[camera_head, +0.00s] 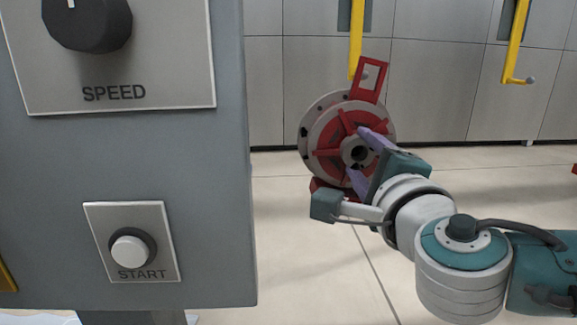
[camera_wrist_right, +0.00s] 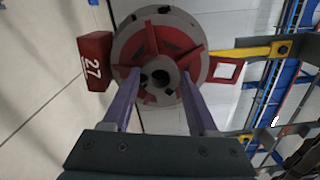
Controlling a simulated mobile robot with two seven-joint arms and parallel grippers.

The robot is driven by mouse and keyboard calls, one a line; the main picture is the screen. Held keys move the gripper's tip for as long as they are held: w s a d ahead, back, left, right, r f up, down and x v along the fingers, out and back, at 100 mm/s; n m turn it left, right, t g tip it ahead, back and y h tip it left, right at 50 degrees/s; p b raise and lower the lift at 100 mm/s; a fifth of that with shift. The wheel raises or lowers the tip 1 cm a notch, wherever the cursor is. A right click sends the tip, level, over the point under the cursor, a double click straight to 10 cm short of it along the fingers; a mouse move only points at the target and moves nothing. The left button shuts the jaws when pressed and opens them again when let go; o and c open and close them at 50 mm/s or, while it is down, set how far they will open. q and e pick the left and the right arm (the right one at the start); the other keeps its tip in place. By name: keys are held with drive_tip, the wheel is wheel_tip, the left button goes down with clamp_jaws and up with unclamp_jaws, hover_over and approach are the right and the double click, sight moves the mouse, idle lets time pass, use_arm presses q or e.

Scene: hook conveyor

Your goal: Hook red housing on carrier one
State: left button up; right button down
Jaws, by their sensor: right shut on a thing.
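The red housing (camera_head: 327,160) is a round grey-rimmed part with red ribs and a rectangular red loop (camera_head: 369,78) on top. My right gripper (camera_head: 362,158) is shut on its central hub with purple fingers; the wrist view also shows the housing (camera_wrist_right: 150,45). A yellow carrier hook (camera_head: 356,38) hangs just above and left of the loop. In the wrist view the loop (camera_wrist_right: 228,70) lies close to a yellow hook (camera_wrist_right: 262,51); I cannot tell whether they touch. No label shows which carrier is one. My left gripper is out of view.
A grey control panel (camera_head: 225,215) with a speed knob (camera_head: 88,22) and a start button (camera_head: 130,251) fills the left. Another yellow hook (camera_head: 517,45) hangs at right. A red block marked 27 (camera_wrist_right: 95,60) sits on the housing's side. Floor (camera_head: 300,250) below is clear.

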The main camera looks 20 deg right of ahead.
drive_tip(key=shift+b+x, duration=2.55)
drive_tip(key=shift+x, duration=0.25)
drive_tip(key=shift+w+f, duration=0.3)
drive_tip(key=shift+w, duration=0.25)
drive_tip(key=shift+w+d+f, duration=0.1)
drive_tip(key=shift+f, duration=0.15)
